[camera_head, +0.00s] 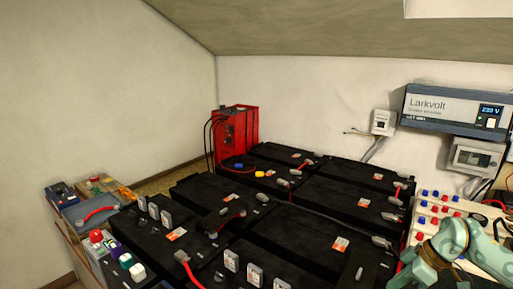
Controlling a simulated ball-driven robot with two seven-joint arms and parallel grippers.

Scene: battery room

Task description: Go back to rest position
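My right arm (480,250) comes in at the lower right corner in pale teal. Its front end (428,264) is over the right edge of the black batteries, beside a white panel. I cannot make out its fingertips, so whether the gripper is open or shut is not clear. I see nothing held there. My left arm and gripper are not in view. Several black batteries (285,235) with grey terminals and orange-white labels fill the middle of the view.
A red charger box (236,136) stands at the back wall. A shelf with tools and small boxes (85,208) is at the left. The white panel (436,208) with red and blue knobs is at the right. A Larkvolt inverter (452,108) hangs on the wall.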

